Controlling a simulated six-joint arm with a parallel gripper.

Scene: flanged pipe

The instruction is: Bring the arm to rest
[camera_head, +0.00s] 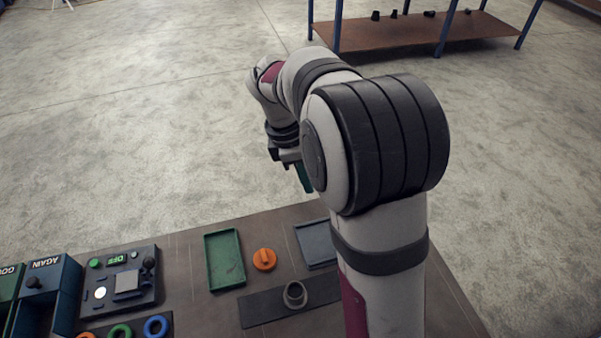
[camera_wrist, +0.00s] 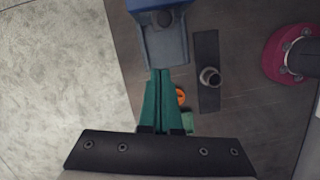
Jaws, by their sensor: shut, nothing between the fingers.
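My arm rises from the right part of the table in the head view and bends over the table's far edge. My gripper (camera_head: 303,178) has green fingers and hangs beyond that edge, partly hidden by my arm. In the wrist view my gripper (camera_wrist: 158,72) has its two long green fingers together, with nothing between them. The fingers point across the table, and the tips appear over the edge of a grey tray (camera_wrist: 163,50). I cannot tell their height above it.
The table (camera_head: 185,250) holds a green tray (camera_head: 224,260), an orange knob-like part (camera_head: 264,259), a grey pipe piece (camera_head: 295,295) on a dark strip (camera_head: 262,308), a control box (camera_head: 122,281), coloured rings (camera_head: 156,327) and labelled bins (camera_head: 45,290). A shelf (camera_head: 400,32) stands behind on open floor.

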